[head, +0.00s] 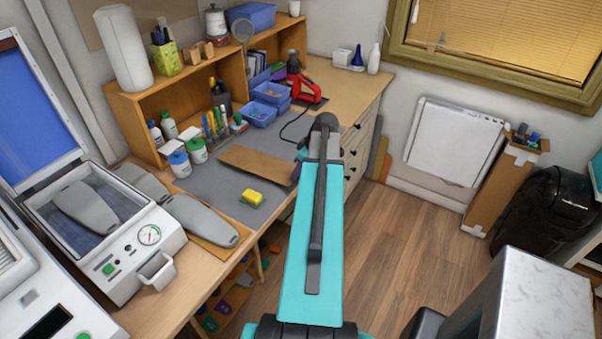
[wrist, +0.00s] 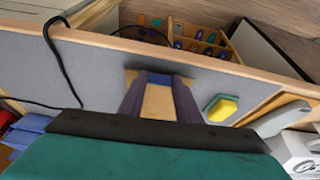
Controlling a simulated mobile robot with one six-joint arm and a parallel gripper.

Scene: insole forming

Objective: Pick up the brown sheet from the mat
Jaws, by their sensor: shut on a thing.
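The brown sheet (head: 256,165) is a flat, roughly rectangular piece over the grey mat (head: 226,189) on the workbench. My gripper (wrist: 158,80) is shut on the sheet's edge. In the head view my arm comes in from the lower right and ends at the sheet's right end, partly hiding the jaws. In the wrist view part of the sheet (wrist: 157,104) shows between the two dark fingers. I cannot tell whether the sheet is lifted clear of the mat.
A yellow and green sponge (head: 251,197) lies on the mat in front of the sheet. Two lidded jars (head: 188,158) stand to its left, blue bins (head: 262,112) and a red tool (head: 303,86) behind. Grey insole forms (head: 203,220) lie at the left front.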

